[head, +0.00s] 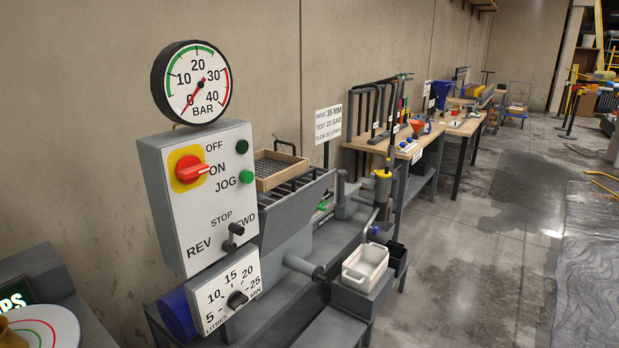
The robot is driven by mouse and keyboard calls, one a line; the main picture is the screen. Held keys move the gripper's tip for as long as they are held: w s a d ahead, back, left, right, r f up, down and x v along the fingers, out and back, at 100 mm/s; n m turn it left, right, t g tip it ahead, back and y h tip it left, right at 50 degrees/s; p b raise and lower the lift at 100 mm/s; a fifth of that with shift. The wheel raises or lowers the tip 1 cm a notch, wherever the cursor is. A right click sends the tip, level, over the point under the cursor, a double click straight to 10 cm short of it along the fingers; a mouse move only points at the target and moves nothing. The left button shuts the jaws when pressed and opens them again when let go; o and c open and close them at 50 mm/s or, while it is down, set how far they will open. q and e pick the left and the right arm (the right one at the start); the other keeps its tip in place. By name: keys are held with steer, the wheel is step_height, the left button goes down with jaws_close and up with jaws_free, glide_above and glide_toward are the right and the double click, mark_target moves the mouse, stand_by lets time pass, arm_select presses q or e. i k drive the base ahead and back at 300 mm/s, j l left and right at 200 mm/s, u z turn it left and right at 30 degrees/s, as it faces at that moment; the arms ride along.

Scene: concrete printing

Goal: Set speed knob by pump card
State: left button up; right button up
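The speed knob (237,299) is a small black knob on a white dial plate (217,309) marked 5, 10, 15, 20 and 25 litres per minute. Its exact setting is too small to read surely. The pump card (328,123) is a white sign on a post behind the pump. It appears to read hose 35 mm, test 20 bar and flow 20 litres per minute, in small print. Neither of my grippers is in view.
Above the dial is a grey control box (163,235) with a red switch (191,169) and a black REV/STOP/FWD lever (233,237). A pressure gauge (207,82) stands on top, its needle near zero. A white bin (365,267) is at right.

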mark_target(237, 300)
steer(key=i+l, duration=0.4)
steer(key=i+l+u, duration=0.1)
steer(key=i+l, duration=0.25)
steer(key=i+l+u, duration=0.1)
steer(key=i+l, duration=0.3)
steer(key=l, duration=0.2)
steer(key=i+l, duration=0.35)
steer(key=l, duration=0.15)
